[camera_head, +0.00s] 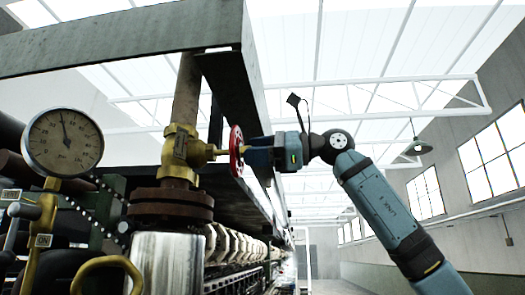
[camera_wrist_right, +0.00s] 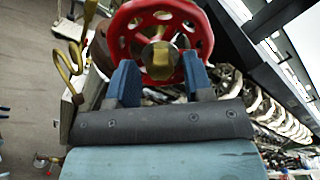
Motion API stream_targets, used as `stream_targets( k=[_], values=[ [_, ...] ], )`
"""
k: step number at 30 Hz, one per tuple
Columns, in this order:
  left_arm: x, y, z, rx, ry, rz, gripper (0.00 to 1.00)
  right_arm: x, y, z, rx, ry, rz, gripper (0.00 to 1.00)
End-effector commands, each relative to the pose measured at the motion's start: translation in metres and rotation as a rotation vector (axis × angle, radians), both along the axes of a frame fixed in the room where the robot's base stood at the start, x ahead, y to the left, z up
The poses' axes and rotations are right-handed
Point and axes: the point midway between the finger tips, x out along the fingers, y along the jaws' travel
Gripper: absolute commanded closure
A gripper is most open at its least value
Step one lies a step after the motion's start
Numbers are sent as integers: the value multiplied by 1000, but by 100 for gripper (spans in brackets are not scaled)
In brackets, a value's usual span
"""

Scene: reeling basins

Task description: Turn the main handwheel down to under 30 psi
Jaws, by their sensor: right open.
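The red main handwheel (camera_head: 236,151) sits edge-on at the end of the brass valve stem, right of the brass valve body (camera_head: 180,152). A round pressure gauge (camera_head: 64,142) stands at left; its needle points nearly straight up, and its numbers are too small to read. My right gripper (camera_head: 258,152) is at the wheel's right side, facing it. In the right wrist view, its two blue fingers (camera_wrist_right: 160,75) are apart in front of the red wheel (camera_wrist_right: 118,22), with the brass hub between them. I cannot tell whether they touch the wheel. My left gripper is not in view.
A grey steel beam frame (camera_head: 120,42) runs above the valve and back along its right. A rusty flange (camera_head: 170,207) lies below the valve. A yellow handle (camera_head: 106,268) and small valves stand at lower left. The space at right is open up to the windowed wall.

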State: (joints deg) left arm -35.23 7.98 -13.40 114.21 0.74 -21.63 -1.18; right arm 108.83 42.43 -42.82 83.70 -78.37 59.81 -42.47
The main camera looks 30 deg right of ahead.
Motion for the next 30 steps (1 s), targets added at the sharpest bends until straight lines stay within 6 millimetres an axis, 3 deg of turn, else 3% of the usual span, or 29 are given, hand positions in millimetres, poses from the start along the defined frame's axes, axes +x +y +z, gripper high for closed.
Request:
stream_targets(
  k=[2, 7, 14, 30],
  values=[
    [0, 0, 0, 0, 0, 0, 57, 0, 0, 0, 0, 0, 0, 58],
    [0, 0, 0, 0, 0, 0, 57, 0, 0, 0, 0, 0, 0, 96],
    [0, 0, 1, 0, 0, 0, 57, 0, 0, 0, 66, 87, 0, 96],
    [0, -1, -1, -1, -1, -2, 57, 0, 0, 0, 570, 754, 1, 96]
  ],
)
